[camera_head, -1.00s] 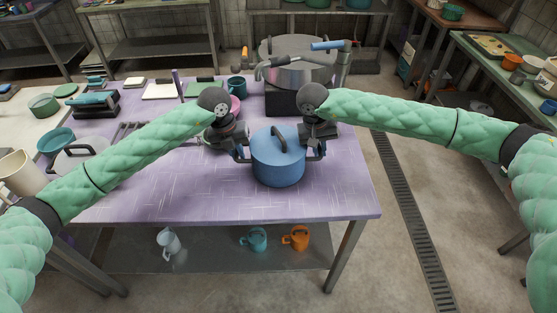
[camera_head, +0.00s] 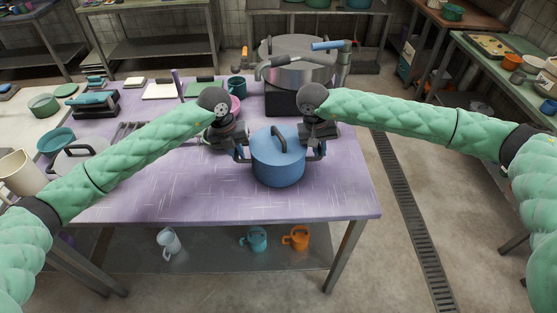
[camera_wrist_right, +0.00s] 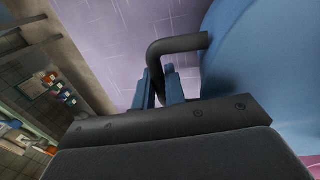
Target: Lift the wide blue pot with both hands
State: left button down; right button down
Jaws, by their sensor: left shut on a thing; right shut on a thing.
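The wide blue pot (camera_head: 278,168) has a blue lid with a dark arched handle and a dark handle on each side. It is upright at the front right of the purple table (camera_head: 150,180); I cannot tell if its base touches the top. My left gripper (camera_head: 241,152) is shut on the pot's left handle. My right gripper (camera_head: 316,150) is shut on the right handle. In the right wrist view the right gripper's fingers (camera_wrist_right: 159,88) close around the dark handle (camera_wrist_right: 178,44) beside the blue pot wall (camera_wrist_right: 255,65).
A large steel pot (camera_head: 297,70) stands on a dark block behind the blue pot. A teal mug (camera_head: 237,86) is at the back. The table's front is clear.

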pick_arm(q)
jog(key=shift+r, duration=0.25)
pick_arm(e)
jog(key=shift+r, duration=0.25)
